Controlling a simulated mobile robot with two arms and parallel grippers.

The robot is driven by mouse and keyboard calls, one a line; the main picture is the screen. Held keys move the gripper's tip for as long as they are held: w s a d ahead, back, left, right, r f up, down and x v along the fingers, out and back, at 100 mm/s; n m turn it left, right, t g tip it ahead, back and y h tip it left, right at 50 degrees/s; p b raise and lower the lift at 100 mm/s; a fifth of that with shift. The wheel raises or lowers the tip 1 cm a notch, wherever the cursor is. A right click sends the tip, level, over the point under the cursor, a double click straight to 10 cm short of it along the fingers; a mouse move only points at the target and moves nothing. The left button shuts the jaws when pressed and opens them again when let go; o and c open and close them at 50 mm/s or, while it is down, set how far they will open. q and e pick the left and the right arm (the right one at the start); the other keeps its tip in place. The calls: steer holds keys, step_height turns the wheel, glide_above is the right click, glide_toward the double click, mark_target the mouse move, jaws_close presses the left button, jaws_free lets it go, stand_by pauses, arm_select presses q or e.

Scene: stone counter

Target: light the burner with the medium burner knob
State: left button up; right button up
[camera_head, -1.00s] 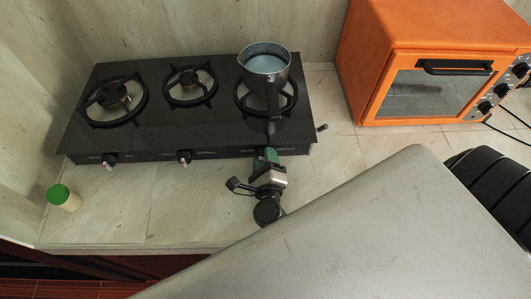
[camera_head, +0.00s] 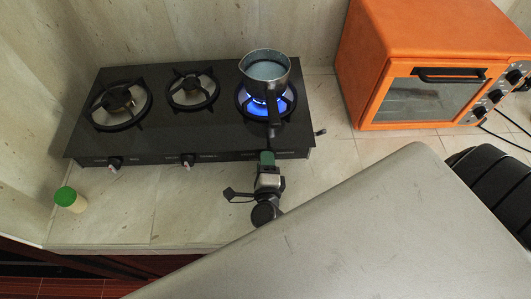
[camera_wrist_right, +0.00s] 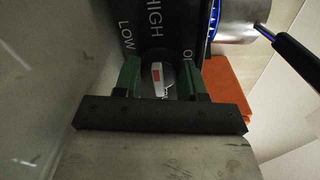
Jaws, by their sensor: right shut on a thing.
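The black three-burner stove (camera_head: 150,85) stands on the stone counter. Its right burner (camera_head: 243,105) burns with a blue flame under a metal pot (camera_head: 265,70) of pale liquid. My right gripper (camera_head: 267,157) is at the stove's front face, below the pot handle. In the right wrist view its green fingers (camera_wrist_right: 163,78) are shut on the burner knob (camera_wrist_right: 158,80), a light pointer with a red mark, between the LOW, HIGH and OFF lettering. In the head view this knob is hidden by the gripper. My left gripper is not in view.
Two other knobs, left (camera_head: 115,163) and middle (camera_head: 188,160), are on the stove front. An orange oven (camera_head: 400,70) stands at the right. A green-capped jar (camera_head: 70,200) is at the left. The pot handle (camera_head: 274,115) juts forward over my gripper.

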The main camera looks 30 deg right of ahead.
steer(key=o, duration=0.9)
steer(key=shift+w, duration=0.1)
steer(key=shift+r, duration=0.15)
